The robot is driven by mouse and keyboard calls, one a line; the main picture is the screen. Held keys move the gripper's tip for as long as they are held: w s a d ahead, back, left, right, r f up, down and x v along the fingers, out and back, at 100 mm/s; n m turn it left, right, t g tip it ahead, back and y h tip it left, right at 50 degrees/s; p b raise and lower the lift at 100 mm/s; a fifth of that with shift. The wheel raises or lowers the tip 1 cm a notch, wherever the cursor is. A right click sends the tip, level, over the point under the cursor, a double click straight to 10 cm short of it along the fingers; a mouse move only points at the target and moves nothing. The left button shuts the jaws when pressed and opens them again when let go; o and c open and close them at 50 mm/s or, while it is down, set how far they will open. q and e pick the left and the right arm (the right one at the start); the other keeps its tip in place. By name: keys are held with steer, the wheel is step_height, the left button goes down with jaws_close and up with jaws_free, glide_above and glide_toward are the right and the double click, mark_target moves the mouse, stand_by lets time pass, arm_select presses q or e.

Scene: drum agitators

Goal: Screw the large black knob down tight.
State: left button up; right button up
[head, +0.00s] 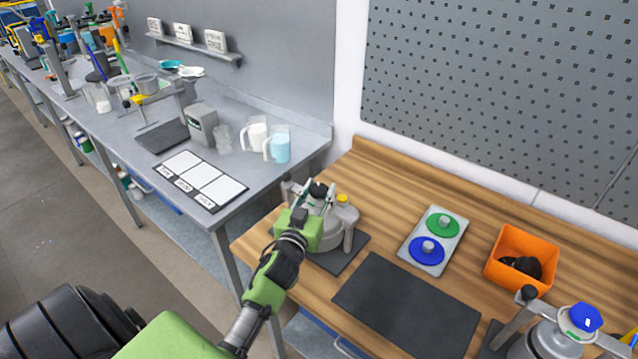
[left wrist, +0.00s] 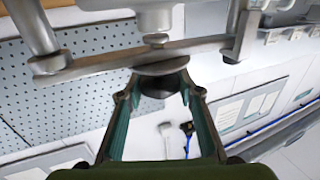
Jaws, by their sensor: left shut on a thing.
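The large black knob (head: 318,189) sits on top of a grey metal drum agitator (head: 338,218) at the left end of the wooden bench. My left gripper (head: 306,192) reaches over it from the front, with its fingers on either side of the knob. In the left wrist view the dark knob (left wrist: 158,86) shows between the teal fingertips, against a round silver disc (left wrist: 160,66) on a cross bar (left wrist: 100,66). The gripper is shut on the knob. Its contact with the fingers is partly hidden. My right gripper is not in view.
A yellow cap (head: 342,199) is close beside the knob. A tray (head: 449,244) with green and blue discs, a dark mat (head: 408,308), an orange bin (head: 521,258) and a second agitator with a blue knob (head: 584,318) stand to the right. A grey bench (head: 290,125) adjoins at left.

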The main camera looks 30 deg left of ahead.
arm_select(q)
steer(key=shift+a+r+m+h+p, duration=0.2)
steer(key=shift+m+h+p, duration=0.2)
steer(key=shift+m+h, duration=0.15)
steer(key=shift+f+m+t+h+p, duration=0.1)
steer(key=shift+m+t+h+p, duration=0.3)
steer(key=shift+m+h, duration=0.6)
steer(key=m+h, duration=0.1)
steer(key=h, duration=0.2)
steer(key=shift+f, duration=0.15)
steer(key=shift+f+m+g+h+b, duration=0.1)
steer(key=shift+m+g+h+b, duration=0.3)
steer(key=shift+m+h, duration=0.65)
steer(key=m+g+h+b, duration=0.2)
steer(key=h+b, duration=0.1)
steer(key=b, duration=0.1)
steer(key=m+g+h+b, duration=0.2)
steer(key=h+b, duration=0.2)
steer(key=b, duration=0.1)
steer(key=m+g+h+b, duration=0.2)
steer(key=m+h+b, duration=0.1)
steer(key=b, duration=0.2)
steer(key=shift+w+f, duration=0.1)
steer(key=shift+r+m+g+h+b, duration=0.2)
steer(key=shift+m+g+h+b, duration=0.5)
steer(key=shift+b, duration=0.45)
steer(key=shift+d, duration=0.1)
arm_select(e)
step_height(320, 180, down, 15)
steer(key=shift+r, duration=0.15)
